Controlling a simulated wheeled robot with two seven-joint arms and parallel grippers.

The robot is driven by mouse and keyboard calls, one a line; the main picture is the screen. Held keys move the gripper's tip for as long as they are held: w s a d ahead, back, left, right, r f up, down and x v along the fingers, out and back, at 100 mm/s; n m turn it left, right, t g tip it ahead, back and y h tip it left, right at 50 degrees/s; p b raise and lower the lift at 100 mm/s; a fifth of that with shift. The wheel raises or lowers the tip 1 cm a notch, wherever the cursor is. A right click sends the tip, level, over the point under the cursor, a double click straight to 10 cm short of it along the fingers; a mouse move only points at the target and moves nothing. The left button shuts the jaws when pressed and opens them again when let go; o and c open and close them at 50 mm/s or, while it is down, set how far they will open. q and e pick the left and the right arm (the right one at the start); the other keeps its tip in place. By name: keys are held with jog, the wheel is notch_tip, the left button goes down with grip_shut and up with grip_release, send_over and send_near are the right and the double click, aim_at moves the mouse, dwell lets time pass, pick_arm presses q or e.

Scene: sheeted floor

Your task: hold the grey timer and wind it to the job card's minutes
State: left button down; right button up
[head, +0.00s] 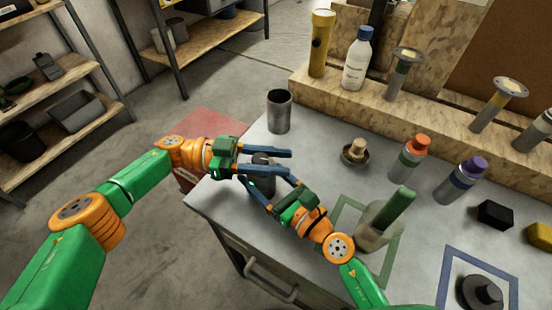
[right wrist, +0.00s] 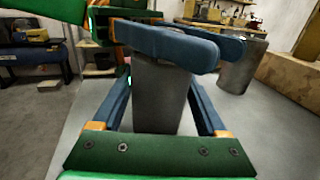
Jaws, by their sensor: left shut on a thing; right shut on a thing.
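The grey timer (head: 263,159), a dark grey upright cylinder, is near the left edge of the grey table. My left gripper (head: 287,162) reaches in from the left and is shut on its upper part, one finger on each side. My right gripper (head: 267,181) comes from the front right and is shut around its lower body. In the right wrist view the timer (right wrist: 160,98) stands between my right fingers. The left gripper's blue fingers (right wrist: 180,48) cross its top and hide any dial or marks. I cannot make out a job card.
A grey metal cup (head: 279,112) stands just behind the grippers. A pot with a green handle (head: 380,232) is close right of my right arm. A small dish (head: 355,155), capped bottles (head: 409,158) and a dark knobbed object (head: 482,292) stand farther right. A wooden ledge (head: 430,110) runs behind.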

aim_at(252, 160)
pick_arm(q)
jog(key=shift+c, duration=2.2)
grip_release()
jog(key=v, duration=0.6)
jog(key=shift+a+f, duration=0.1)
jog(key=shift+a, duration=0.65)
